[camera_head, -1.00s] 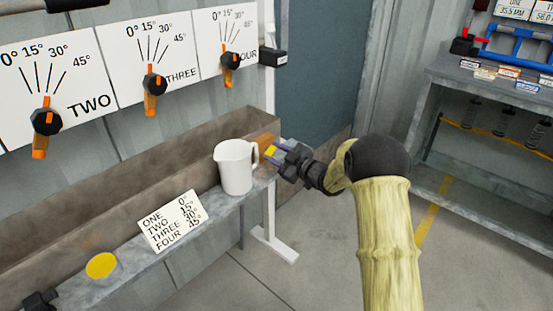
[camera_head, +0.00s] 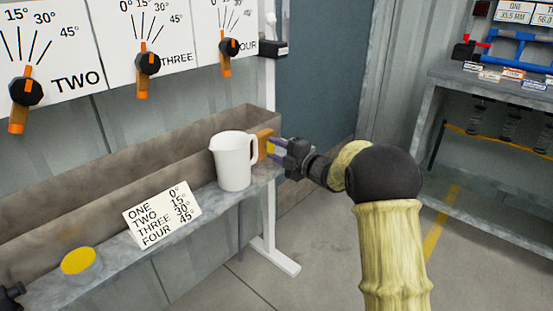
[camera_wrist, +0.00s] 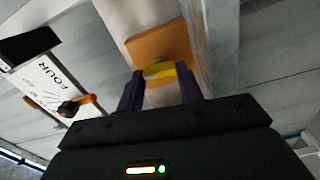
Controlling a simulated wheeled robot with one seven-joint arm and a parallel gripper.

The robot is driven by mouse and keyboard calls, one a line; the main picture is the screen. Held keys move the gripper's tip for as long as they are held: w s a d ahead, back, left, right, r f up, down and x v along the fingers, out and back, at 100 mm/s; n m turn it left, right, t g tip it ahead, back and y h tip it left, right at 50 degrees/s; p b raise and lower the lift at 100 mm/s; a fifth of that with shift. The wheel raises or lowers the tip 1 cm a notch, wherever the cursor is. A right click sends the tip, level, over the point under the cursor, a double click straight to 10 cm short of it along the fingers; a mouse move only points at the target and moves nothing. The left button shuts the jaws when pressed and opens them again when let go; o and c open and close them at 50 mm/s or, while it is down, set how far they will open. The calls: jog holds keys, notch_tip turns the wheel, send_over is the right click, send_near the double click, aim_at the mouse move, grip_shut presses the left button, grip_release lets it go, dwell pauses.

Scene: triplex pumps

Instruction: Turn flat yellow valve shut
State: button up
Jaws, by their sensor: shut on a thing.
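The flat yellow valve (camera_head: 270,147) sits on an orange-brown block (camera_head: 263,137) at the right end of the trough. In the wrist view the yellow valve (camera_wrist: 159,70) is a short flat bar between my two dark purple fingers, in front of the block (camera_wrist: 160,45). My gripper (camera_head: 276,149) is shut on it, reaching in from the right; it also shows in the wrist view (camera_wrist: 159,86). The fingers partly hide the valve, so its exact angle is hard to tell.
A white jug (camera_head: 232,163) stands on the ledge close left of my gripper. A card (camera_head: 162,214) with angles and a yellow disc (camera_head: 79,261) are further left. Dial panels (camera_head: 185,45) hang above the trough (camera_head: 130,165). Floor to the right is open before a shelf (camera_head: 470,95).

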jog(key=shift+f+n+b, duration=0.1)
jog(key=shift+n+b, duration=0.5)
jog(key=shift+n, duration=0.1)
jog(key=o, duration=1)
jog(key=shift+p, duration=0.35)
